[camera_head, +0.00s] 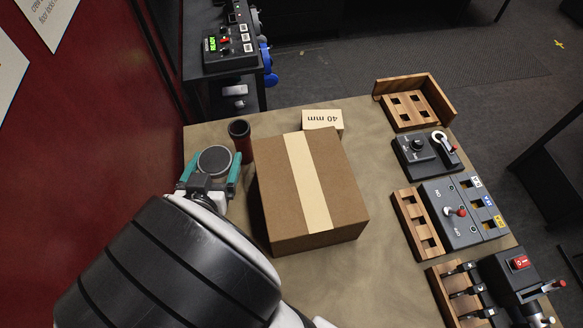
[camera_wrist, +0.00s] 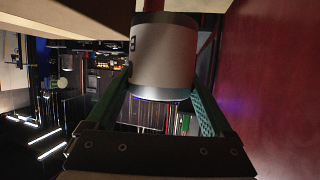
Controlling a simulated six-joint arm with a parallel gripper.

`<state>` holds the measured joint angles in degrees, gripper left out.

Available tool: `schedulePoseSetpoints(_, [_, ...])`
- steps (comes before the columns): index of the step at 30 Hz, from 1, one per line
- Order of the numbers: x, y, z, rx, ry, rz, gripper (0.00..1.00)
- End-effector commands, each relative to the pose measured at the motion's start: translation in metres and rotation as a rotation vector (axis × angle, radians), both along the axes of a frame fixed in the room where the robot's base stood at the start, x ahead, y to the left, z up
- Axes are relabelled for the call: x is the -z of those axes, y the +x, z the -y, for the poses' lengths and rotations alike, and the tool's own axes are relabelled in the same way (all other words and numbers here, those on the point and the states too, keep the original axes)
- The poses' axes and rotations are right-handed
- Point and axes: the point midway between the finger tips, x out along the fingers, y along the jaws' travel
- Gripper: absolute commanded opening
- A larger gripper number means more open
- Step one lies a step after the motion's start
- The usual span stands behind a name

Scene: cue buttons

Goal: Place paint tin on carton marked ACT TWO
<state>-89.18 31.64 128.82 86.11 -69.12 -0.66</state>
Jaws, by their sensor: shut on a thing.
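The paint tin (camera_head: 214,160), a pale cylinder with a dark grey top, is between the teal fingers of my gripper (camera_head: 211,172), left of the carton. In the wrist view, the white-grey tin (camera_wrist: 165,55) sits between the fingers of my gripper (camera_wrist: 160,92), with part of a dark mark on its side. A large brown carton (camera_head: 274,180) with a pale tape strip stands closed in the middle of the table. No ACT TWO marking shows on its visible faces. Nothing lies on its top.
A dark red cup (camera_head: 240,133) stands close behind the tin, near the carton's back left corner. A small block marked 40 mm (camera_head: 322,120) is behind the carton. Switch boxes (camera_head: 450,215) and wooden racks (camera_head: 417,225) line the table's right side. A red wall (camera_head: 90,130) is at left.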

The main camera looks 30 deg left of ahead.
Motion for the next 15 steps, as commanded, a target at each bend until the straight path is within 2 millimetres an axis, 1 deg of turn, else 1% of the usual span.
schedulePoseSetpoints(1, [-0.011, 0.018, 0.01, 0.048, 0.007, 0.003, 0.05])
schedulePoseSetpoints(3, [-0.026, 0.043, 0.028, 0.119, 0.008, 0.005, 0.05])
schedulePoseSetpoints(5, [-0.039, 0.064, 0.045, 0.18, 0.008, 0.005, 0.05])
schedulePoseSetpoints(6, [-0.047, 0.077, 0.058, 0.222, 0.008, 0.006, 0.05])
schedulePoseSetpoints(8, [-0.059, 0.096, 0.078, 0.284, 0.009, 0.005, 0.05])
schedulePoseSetpoints(11, [-0.08, 0.111, 0.123, 0.397, 0.014, 0.011, 0.05])
schedulePoseSetpoints(12, [-0.087, 0.115, 0.141, 0.445, 0.014, 0.014, 0.05])
schedulePoseSetpoints(14, [-0.097, 0.12, 0.169, 0.514, 0.014, 0.012, 0.05])
schedulePoseSetpoints(15, [-0.102, 0.122, 0.187, 0.557, 0.014, 0.012, 0.05])
